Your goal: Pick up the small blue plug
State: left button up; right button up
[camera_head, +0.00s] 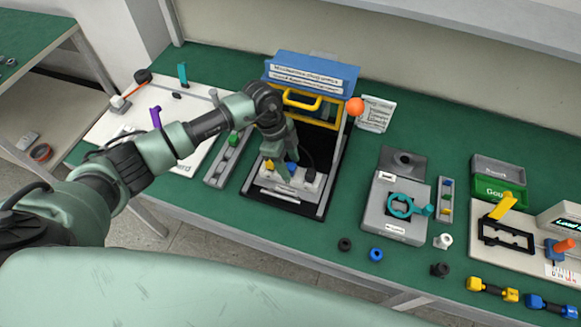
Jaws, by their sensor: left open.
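A small blue piece (292,168), which looks like the blue plug, is on the white fixture (306,186) at the front of the machine. A small yellow piece (269,165) is to its left. My left gripper (284,172) points down over this fixture, very close to the blue piece. Its jaws are open. The arm and fingers partly cover the fixture, so I cannot tell whether a finger touches the blue piece. My right gripper is not in view.
The machine (312,72) with a blue top and yellow handle stands behind the gripper. An orange ball (355,106) sticks out at its right. A grey rack (221,167) lies left. A grey box (398,228) with a teal ring stands right. A blue ring (376,254) lies near the front edge.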

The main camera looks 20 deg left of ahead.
pick_arm(q)
grip_shut()
jog(key=shift+s+r, duration=0.1)
jog(key=shift+s+r, duration=0.35)
jog(key=shift+s, duration=0.05)
jog(key=s+r+b, duration=0.3)
jog(key=s+r, duration=0.4)
jog(key=s, duration=0.6)
jog(key=shift+a+b, duration=0.25)
jog(key=shift+b, duration=0.05)
